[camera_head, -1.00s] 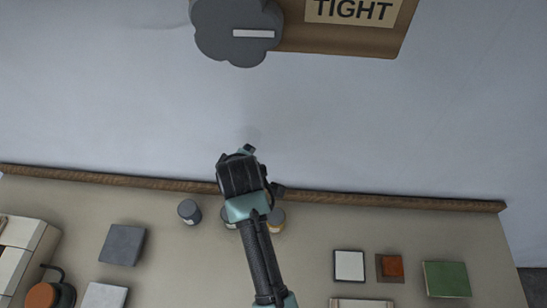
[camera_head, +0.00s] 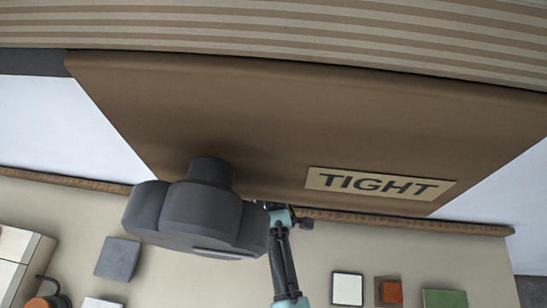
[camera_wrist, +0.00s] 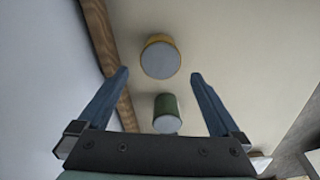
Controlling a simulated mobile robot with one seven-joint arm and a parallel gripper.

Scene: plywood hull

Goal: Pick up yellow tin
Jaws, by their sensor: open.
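The yellow tin (camera_wrist: 160,57) shows in the wrist view, with a pale grey round face and a yellow side. It lies between and just beyond my fingertips, and no finger visibly touches it. My gripper (camera_wrist: 160,76) is open and empty, one dark blue finger on each side. A green tin (camera_wrist: 167,114) is nearer the palm, also between the fingers in the picture. In the head view the yellow tin is not visible. The dark lobed knob and the brown panel cover much of my gripper there.
The brown panel (camera_head: 330,120) marked TIGHT and its dark knob (camera_head: 195,215) fill the head view's middle. A wooden edge strip (camera_head: 90,184) borders the surface.

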